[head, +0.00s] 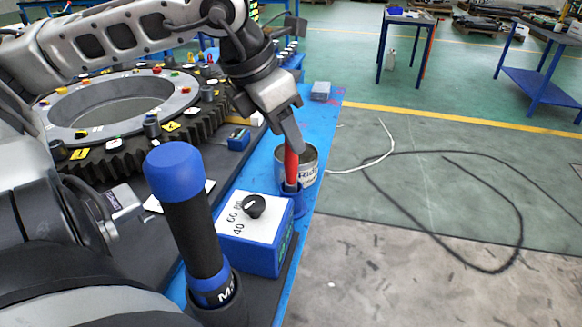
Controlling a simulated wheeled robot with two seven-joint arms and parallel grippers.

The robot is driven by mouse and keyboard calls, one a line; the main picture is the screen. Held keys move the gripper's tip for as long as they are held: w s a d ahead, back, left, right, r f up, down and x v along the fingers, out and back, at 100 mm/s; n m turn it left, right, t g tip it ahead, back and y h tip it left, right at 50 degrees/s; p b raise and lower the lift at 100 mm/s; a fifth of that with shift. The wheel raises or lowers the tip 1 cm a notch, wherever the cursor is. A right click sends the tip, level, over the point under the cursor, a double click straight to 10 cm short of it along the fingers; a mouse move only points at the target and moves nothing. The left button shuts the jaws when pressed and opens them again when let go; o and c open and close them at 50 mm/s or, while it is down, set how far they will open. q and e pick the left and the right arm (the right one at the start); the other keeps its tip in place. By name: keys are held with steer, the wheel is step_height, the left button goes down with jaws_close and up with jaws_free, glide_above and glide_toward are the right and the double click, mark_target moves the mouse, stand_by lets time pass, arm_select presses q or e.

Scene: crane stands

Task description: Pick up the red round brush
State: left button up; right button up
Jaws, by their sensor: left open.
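The red round brush (291,167) stands upright with its red handle up. Its lower end is hidden in a small blue holder (291,206) at the right edge of the blue bench. My left gripper (293,144) points down from above, open, with its fingers right at the top of the red handle. Whether the fingers touch the handle I cannot tell. My right gripper is out of view.
A labelled metal can (308,172) stands right behind the brush. A blue box with a dial (262,232) and a tall blue-and-black cylinder (190,225) stand nearer. A large toothed ring (110,158) fills the left. Floor to the right is open, with cables.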

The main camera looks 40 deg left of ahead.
mark_target(291, 182)
arm_select(q)
steer(key=x, duration=0.3)
steer(key=shift+d+f, duration=0.15)
steer(key=shift+f, duration=0.05)
jaws_close()
steer(key=shift+r, duration=0.1)
